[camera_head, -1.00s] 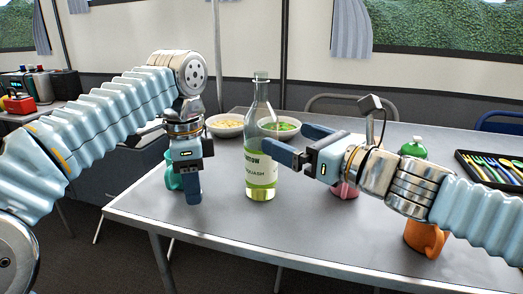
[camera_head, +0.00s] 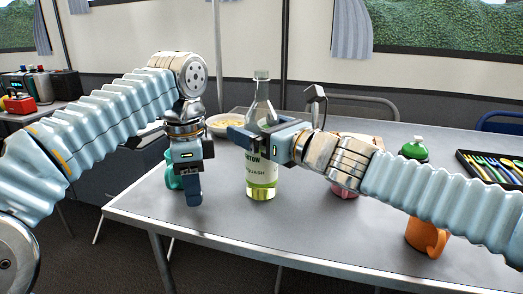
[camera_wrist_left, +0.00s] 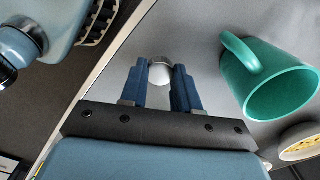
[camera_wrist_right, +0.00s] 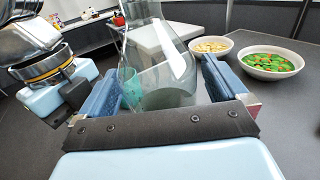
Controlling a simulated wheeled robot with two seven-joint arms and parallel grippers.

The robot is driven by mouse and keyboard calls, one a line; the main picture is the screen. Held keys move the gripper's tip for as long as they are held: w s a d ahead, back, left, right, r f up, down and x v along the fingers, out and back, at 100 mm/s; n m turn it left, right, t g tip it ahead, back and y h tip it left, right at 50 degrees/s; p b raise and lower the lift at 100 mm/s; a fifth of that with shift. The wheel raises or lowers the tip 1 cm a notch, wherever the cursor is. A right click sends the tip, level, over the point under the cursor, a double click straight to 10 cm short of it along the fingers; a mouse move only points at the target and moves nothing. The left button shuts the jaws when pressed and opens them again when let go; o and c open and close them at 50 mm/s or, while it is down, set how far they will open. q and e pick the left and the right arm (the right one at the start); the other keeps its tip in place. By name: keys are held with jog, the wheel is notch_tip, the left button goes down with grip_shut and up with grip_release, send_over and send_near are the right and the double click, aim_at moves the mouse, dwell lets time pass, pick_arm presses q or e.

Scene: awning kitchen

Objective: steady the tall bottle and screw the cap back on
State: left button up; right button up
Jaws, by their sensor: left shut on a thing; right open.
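The tall clear glass bottle (camera_head: 261,182) with a pale green label stands upright on the table, its mouth open. It also shows in the right wrist view (camera_wrist_right: 160,62). My right gripper (camera_head: 250,137) is open, with its fingers on either side of the bottle above the label; I cannot tell whether they touch the glass. My left gripper (camera_head: 194,195) points down, to the left of the bottle. In the left wrist view it is shut on the small silvery cap (camera_wrist_left: 160,72), held between its fingertips. The cap is hidden in the head view.
A teal mug (camera_wrist_left: 275,85) stands close to my left gripper. Bowls of yellow food (camera_wrist_right: 211,46) and green food (camera_wrist_right: 272,62) are behind the bottle. An orange mug (camera_head: 426,237), a green-topped container (camera_head: 413,150) and a cutlery tray (camera_head: 495,172) are at right. The front middle is clear.

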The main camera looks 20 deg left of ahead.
jog(key=shift+w+a, duration=0.3)
jog(key=shift+a, duration=0.15)
jog(key=shift+r, duration=0.1)
jog(key=c, duration=1.3)
jog(key=shift+o, duration=0.2)
pick_arm(q)
jog(key=shift+r, duration=0.2)
pick_arm(e)
jog(key=shift+r, duration=0.1)
